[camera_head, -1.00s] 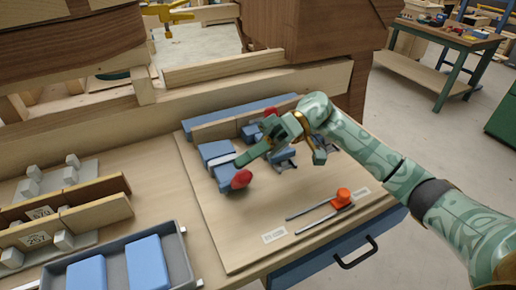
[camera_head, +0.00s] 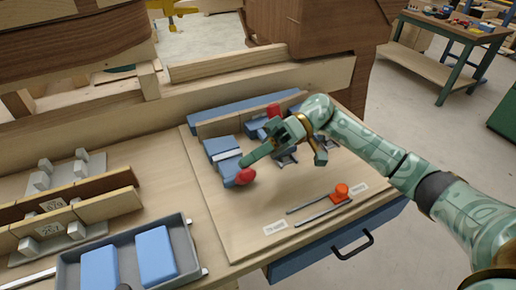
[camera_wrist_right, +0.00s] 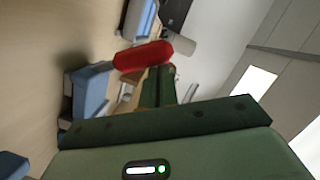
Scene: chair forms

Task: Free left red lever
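The left red lever (camera_head: 245,176) has a rounded red end, at the front of a blue clamp block (camera_head: 222,148) on the wooden board. My right gripper (camera_head: 246,161) points down-left with its fingertips at this lever; I cannot tell whether they touch it. In the right wrist view the red lever (camera_wrist_right: 143,55) lies across just beyond the green fingers (camera_wrist_right: 158,75). These fingers look closed together, with nothing seen between them. My left gripper is out of view.
A slide with an orange knob (camera_head: 341,191) lies at the board's front right. A grey tray (camera_head: 187,246) with blue blocks is at the lower left, below wooden strips in grey holders (camera_head: 98,204). A wooden rail (camera_head: 200,92) runs behind the board (camera_head: 245,228).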

